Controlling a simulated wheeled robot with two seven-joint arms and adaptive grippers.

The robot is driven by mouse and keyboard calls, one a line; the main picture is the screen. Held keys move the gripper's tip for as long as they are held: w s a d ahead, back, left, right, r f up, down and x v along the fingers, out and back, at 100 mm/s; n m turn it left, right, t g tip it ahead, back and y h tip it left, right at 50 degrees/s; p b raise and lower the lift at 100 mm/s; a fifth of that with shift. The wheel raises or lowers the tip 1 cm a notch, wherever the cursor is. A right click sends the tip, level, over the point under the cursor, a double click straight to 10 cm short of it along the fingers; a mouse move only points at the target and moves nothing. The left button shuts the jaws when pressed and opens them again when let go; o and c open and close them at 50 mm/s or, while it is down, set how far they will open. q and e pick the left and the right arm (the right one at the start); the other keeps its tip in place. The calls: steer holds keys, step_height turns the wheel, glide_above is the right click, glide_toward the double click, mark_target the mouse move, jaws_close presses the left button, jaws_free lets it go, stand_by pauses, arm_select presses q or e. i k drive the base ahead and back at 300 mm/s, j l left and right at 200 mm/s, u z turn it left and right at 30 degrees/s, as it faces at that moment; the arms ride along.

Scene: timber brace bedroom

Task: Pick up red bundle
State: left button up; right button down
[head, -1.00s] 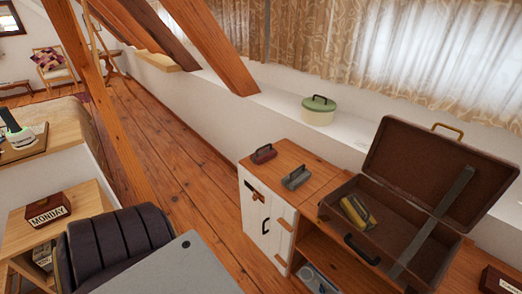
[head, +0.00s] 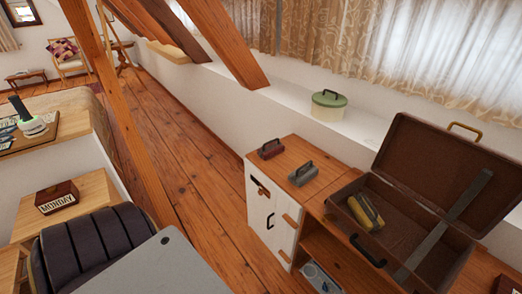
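A dark red bundle (head: 271,149) with a dark handle on top lies on the wooden top of the small white cabinet (head: 258,222), near its back left. A grey bundle (head: 303,173) of like shape lies just to its right and nearer to me, apart from it. A yellow and grey bundle (head: 366,211) lies inside the open brown suitcase (head: 425,172). Neither of my grippers is in view.
The suitcase stands right of the cabinet with its lid up. A round green-lidded tin (head: 328,105) sits on the white ledge behind. A slanted timber post (head: 124,122) stands left of the open plank floor (head: 190,150).

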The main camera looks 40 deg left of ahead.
mark_target(269, 149)
steer(key=i+u, duration=0.15)
steer(key=u, duration=0.35)
steer(key=i+l+u, duration=0.1)
steer(key=u, duration=0.4)
steer(key=i+l+u, duration=0.1)
steer(key=u, duration=0.4)
